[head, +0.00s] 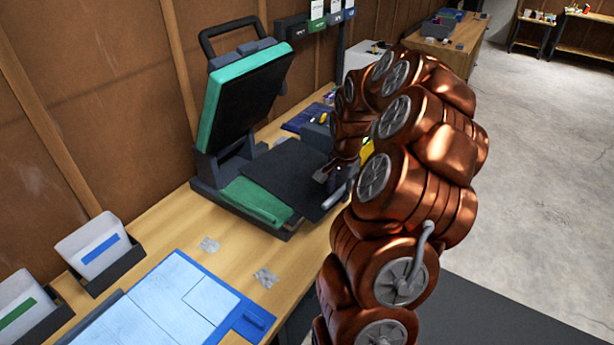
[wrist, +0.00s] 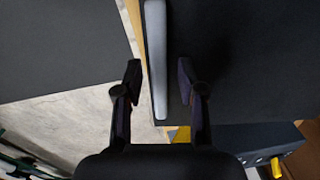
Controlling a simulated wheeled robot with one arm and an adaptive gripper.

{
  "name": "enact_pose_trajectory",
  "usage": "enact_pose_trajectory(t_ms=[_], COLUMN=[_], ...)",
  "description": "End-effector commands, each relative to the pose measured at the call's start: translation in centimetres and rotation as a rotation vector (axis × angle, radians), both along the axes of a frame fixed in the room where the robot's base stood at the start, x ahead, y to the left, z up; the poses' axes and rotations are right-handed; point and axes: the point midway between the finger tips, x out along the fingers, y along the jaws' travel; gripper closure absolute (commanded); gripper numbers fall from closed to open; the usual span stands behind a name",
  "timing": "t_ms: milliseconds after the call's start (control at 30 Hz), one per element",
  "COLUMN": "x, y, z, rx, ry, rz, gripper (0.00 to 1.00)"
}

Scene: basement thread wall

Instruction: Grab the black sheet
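The black sheet (head: 285,177) lies flat on the green lower bed (head: 255,200) of an open press on the wooden bench. In the wrist view the black sheet (wrist: 245,65) fills the right side. My gripper (head: 325,174) is at the sheet's right edge in the head view, partly hidden by my arm. In the wrist view my gripper (wrist: 161,75) has its two fingers apart. A light grey bar (wrist: 156,60) runs along the sheet's edge between the fingers. I cannot tell whether the fingers touch it or the sheet.
The press's raised lid (head: 245,100) stands open behind the sheet. A blue board with pale sheets (head: 185,300) and two bins (head: 100,255) are at the front left. Small grey patches (head: 209,244) lie on the bench. Open concrete floor (head: 540,190) is to the right.

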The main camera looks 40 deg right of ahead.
Motion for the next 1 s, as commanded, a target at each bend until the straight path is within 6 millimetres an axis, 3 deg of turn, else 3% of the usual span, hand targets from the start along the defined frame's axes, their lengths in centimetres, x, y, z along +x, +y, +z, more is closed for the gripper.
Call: enact_pose_trajectory(t_ms=[67,333,767,1000], x=[0.1,0.3,0.3,0.4], y=[-0.1,-0.4,-0.7,-0.7], z=[0.0,-0.2,-0.3,2.0], rx=[0.001,0.004,0.006,0.003], ry=[0.000,0.003,0.003,0.001], rz=[0.000,-0.001,-0.002,-0.001], gripper=[0.72,1.00,1.00,1.00])
